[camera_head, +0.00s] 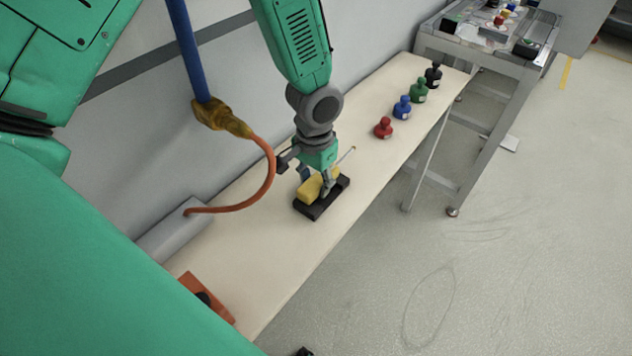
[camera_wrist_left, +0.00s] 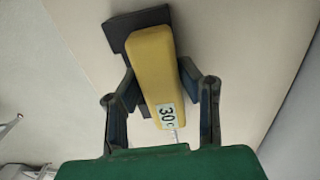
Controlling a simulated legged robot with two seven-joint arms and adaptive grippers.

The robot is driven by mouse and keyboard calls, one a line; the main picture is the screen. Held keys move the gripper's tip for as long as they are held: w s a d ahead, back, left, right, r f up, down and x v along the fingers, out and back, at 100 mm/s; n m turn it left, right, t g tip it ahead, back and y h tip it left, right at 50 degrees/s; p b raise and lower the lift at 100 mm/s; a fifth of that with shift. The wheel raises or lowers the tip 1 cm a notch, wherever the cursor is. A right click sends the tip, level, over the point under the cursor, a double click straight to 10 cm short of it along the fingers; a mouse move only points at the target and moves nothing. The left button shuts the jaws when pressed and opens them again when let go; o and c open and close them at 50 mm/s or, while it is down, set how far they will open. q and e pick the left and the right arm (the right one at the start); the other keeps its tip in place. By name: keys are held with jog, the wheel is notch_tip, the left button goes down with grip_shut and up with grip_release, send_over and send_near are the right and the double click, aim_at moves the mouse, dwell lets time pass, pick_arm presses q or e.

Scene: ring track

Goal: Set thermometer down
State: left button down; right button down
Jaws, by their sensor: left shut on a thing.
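The thermometer is a yellow block with a thin metal probe. In the head view its yellow body (camera_head: 310,189) is at the black holder (camera_head: 321,198) on the narrow table. My left gripper (camera_head: 318,184) is shut on it from above. In the left wrist view the thermometer (camera_wrist_left: 152,62) lies between the two fingers of my left gripper (camera_wrist_left: 165,85), with its display reading about 30 facing the camera. The dark holder (camera_wrist_left: 130,25) shows behind it. I cannot tell whether the thermometer is fully seated in the holder. My right gripper is not in view.
Red (camera_head: 383,128), blue (camera_head: 402,107), green (camera_head: 418,90) and black (camera_head: 433,75) knobbed pieces stand farther along the table (camera_head: 270,245). An orange hose (camera_head: 268,185) runs from a wall pipe to a grey box left of the holder. An orange block (camera_head: 207,294) is at the near end.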

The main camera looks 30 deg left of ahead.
pick_arm(q)
jog(key=c, duration=1.1)
grip_release()
jog(key=shift+d, duration=0.35)
jog(key=shift+w+d+r, duration=0.1)
jog(key=shift+d, duration=0.5)
jog(key=shift+a+r, duration=0.25)
jog(key=shift+r, duration=0.15)
jog(key=r, duration=0.2)
jog(key=a+r, duration=0.1)
jog(key=r, duration=0.1)
jog(key=shift+r+p, duration=0.3)
jog(key=shift+r, duration=3.2)
jog(key=shift+d, duration=0.1)
